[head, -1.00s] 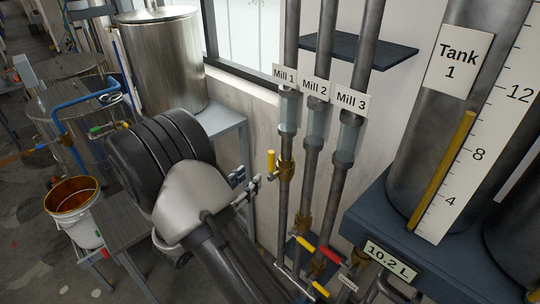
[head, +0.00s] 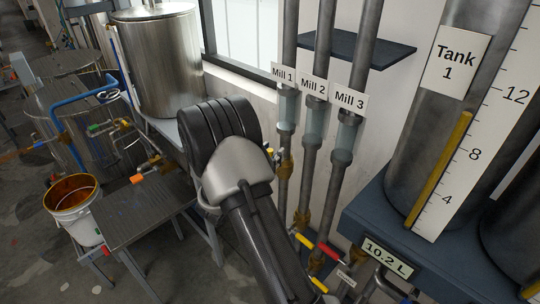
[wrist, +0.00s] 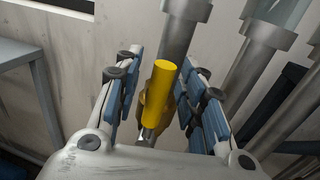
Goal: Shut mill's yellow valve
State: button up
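The yellow valve handle (wrist: 163,95) is a yellow cylinder on a brass valve body. In the wrist view it stands between the two fingers of my gripper (wrist: 158,68), with a visible gap on both sides. My gripper is open, with blue pads facing the handle. In the head view my arm hides most of this handle and most of my gripper. The valve sits on the pipe (head: 289,55) labelled Mill 1 (head: 283,75). The handle appears roughly in line with the pipe.
Pipes labelled Mill 2 (head: 313,88) and Mill 3 (head: 350,101) stand close on the right. Lower down are a yellow handle (head: 305,241), a red handle (head: 328,253) and another yellow handle (head: 319,285). Tank 1 (head: 420,125) stands right. A bucket (head: 76,213) stands left.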

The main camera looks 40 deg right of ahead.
jog(key=shift+c, duration=0.3)
grip_shut()
dwell(0.4)
